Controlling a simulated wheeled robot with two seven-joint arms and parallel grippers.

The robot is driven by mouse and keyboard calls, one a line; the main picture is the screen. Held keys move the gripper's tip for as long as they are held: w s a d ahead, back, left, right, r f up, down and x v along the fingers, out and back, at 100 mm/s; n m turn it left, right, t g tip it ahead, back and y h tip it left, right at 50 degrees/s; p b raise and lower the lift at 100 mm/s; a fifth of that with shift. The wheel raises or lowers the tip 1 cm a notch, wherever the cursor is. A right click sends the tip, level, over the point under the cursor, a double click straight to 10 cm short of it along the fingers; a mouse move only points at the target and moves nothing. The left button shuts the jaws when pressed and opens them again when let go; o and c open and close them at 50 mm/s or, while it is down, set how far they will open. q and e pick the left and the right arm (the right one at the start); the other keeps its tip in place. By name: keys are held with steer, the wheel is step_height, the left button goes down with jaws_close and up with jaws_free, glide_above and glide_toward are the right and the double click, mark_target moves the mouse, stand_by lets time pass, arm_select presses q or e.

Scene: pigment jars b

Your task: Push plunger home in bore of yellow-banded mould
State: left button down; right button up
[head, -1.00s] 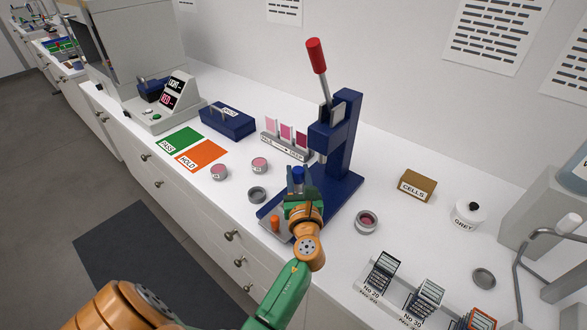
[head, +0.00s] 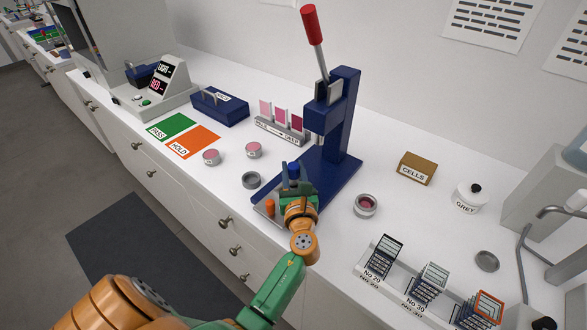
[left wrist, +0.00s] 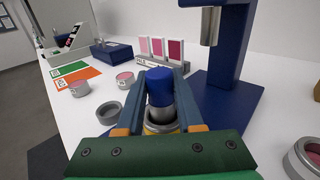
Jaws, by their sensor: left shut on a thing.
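The plunger has a blue knob (left wrist: 160,87) and a grey metal shank. It stands upright, its lower end in the bore of the yellow-banded mould (left wrist: 153,130), with part of the shank showing above the rim. My left gripper (left wrist: 163,78) has its fingers on both sides of the plunger and is shut on it. In the head view the knob (head: 293,168) shows between the fingertips of my left gripper (head: 296,174), at the front of the blue press (head: 337,135). The gripper hides most of the mould there. My right gripper is out of view.
An orange-topped piece (head: 270,206) stands left of my gripper. An empty grey ring (head: 251,180) and pink-filled jars (head: 254,150) lie farther left. Another jar (head: 366,205) stands right of the press. The press ram (left wrist: 209,27) hangs behind the mould.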

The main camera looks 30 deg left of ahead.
arm_select(q)
steer(key=shift+f, duration=0.3)
steer(key=shift+d+f, duration=0.1)
steer(key=shift+f, duration=0.1)
stand_by(0.3)
steer(key=shift+c, duration=2.3)
jaws_free()
